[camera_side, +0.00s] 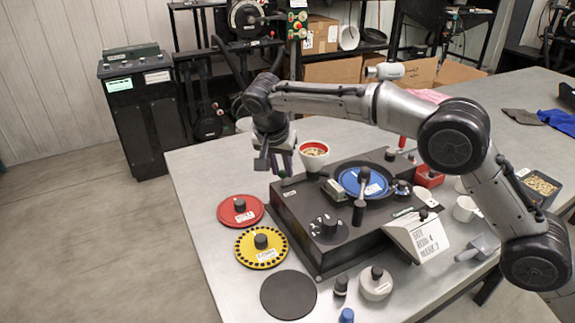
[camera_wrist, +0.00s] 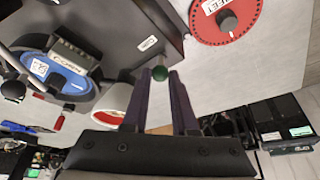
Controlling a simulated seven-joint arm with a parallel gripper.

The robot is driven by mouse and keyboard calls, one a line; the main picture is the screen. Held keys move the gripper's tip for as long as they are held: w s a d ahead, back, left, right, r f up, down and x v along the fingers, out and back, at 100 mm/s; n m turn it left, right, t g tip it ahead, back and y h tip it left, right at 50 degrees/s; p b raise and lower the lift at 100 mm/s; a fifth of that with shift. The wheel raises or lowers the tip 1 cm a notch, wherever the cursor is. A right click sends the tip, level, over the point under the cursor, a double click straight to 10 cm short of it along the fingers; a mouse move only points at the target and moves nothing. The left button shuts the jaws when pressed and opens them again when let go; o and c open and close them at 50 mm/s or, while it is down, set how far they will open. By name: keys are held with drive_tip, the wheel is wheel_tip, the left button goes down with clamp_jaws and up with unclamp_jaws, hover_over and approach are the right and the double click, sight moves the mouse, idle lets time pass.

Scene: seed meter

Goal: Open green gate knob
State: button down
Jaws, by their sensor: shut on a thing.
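The green gate knob (camera_wrist: 157,74) shows in the wrist view between the tips of my gripper's dark fingers (camera_wrist: 161,77). It sits at the edge of the black seed meter box (camera_wrist: 130,20). My gripper (camera_side: 283,170) is shut on the knob. In the side view my gripper points down at the far left corner of the seed meter (camera_side: 298,225), and the fingers largely hide the knob. A blue disc (camera_side: 352,180) lies on top of the meter.
A white-and-red cup of seeds (camera_side: 314,157) stands close beside my gripper. A red disc (camera_side: 240,211), a yellow disc (camera_side: 261,247) and a black disc (camera_side: 288,295) lie left of the meter. The table's left corner is bare.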

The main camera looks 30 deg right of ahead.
drive_tip(key=shift+a, duration=0.25)
drive_tip(key=c, duration=0.7)
unclamp_jaws()
drive_tip(key=shift+r, duration=0.1)
drive_tip(key=v, duration=1.3)
drive_tip(key=shift+r, duration=0.2)
drive_tip(key=shift+s+r, duration=0.1)
drive_tip(key=shift+s, duration=0.1)
